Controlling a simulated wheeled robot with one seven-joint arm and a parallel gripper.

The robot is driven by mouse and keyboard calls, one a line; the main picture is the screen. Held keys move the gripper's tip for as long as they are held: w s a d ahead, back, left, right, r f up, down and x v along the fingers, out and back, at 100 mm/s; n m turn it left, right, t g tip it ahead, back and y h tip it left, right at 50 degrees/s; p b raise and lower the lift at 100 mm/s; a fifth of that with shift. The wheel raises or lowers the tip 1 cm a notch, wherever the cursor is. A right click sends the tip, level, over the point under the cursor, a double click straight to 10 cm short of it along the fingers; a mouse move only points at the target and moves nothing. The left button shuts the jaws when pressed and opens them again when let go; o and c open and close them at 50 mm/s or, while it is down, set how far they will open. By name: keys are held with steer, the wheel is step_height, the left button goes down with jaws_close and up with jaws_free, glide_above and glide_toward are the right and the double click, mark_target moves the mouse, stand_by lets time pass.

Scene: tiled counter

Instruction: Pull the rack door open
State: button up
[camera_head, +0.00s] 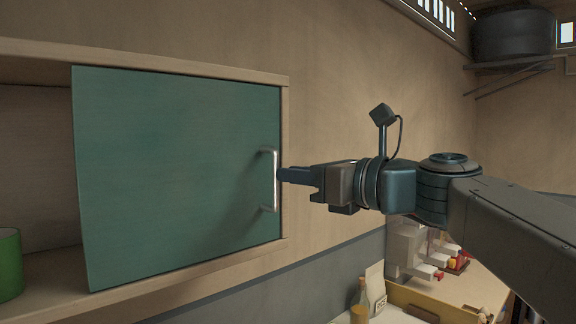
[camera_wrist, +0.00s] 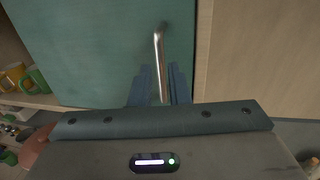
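The rack's green door (camera_head: 180,170) covers the right part of the wooden rack in the head view, and its right edge lies close to the rack's right side post. The door's silver vertical handle (camera_head: 275,182) is near that right edge. My gripper (camera_head: 281,175) reaches in from the right with its fingertips at the handle. In the wrist view the handle (camera_wrist: 159,48) runs down between the two fingers of my gripper (camera_wrist: 161,82). The fingers are a little apart, one on each side of the bar. I cannot tell whether they press on it.
The rack's left part is open, with a green cylindrical item (camera_head: 9,265) on its shelf; yellow and green mugs (camera_wrist: 36,78) show in the wrist view. Below right, a counter holds a bottle (camera_head: 360,302) and a yellow-edged tray (camera_head: 432,300). Bare wall (camera_head: 340,110) lies right of the rack.

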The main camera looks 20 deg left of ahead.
mark_target(275, 208)
steer(key=shift+p+x, duration=0.4)
steer(key=shift+x, duration=1.95)
jaws_close()
steer(key=shift+s, duration=0.1)
